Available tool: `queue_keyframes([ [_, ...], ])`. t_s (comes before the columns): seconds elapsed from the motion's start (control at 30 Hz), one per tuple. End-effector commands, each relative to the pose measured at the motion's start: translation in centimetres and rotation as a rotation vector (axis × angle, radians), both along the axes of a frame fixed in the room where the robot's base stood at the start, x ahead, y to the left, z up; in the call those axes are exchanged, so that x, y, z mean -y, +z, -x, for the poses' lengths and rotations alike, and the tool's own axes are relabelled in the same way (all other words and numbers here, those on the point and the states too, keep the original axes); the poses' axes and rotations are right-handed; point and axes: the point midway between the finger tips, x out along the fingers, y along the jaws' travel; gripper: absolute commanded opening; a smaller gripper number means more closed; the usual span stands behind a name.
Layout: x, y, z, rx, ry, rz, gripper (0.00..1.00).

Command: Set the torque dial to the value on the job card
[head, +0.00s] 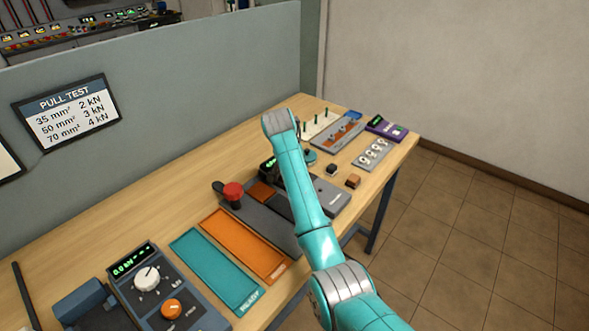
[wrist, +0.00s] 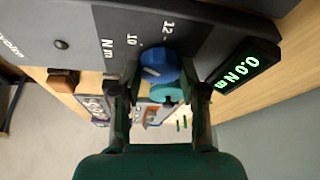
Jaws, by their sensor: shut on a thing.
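The blue torque dial (wrist: 158,66) sits on a dark grey tester (wrist: 75,28) in the wrist view. My gripper (wrist: 160,82) is shut on the dial, one finger on each side. A pale pointer line shows on the dial, and the figures 10 and 12 with "N m" are printed beside it. I cannot tell its exact setting. The tester's green display (wrist: 237,72) reads 0.0 Nm. In the head view the tester (head: 328,197) is partly behind my arm, which hides the dial and gripper tips. No torque job card is readable; a card (head: 9,163) is cut off at the left edge.
A pull test chart (head: 66,112) hangs on the partition. A brown block (head: 353,181) lies right of the tester. The floor right is clear.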

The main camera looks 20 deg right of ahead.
Motion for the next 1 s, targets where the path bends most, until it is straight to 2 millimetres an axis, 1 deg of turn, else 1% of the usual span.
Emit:
queue_keyframes([
  [0.7, -0.18, 0.04, -0.28, -0.002, -0.675, 0.001, 0.07],
  [1.0, -0.18, 0.03, -0.39, -0.002, -0.896, 0.001, 0.07],
])
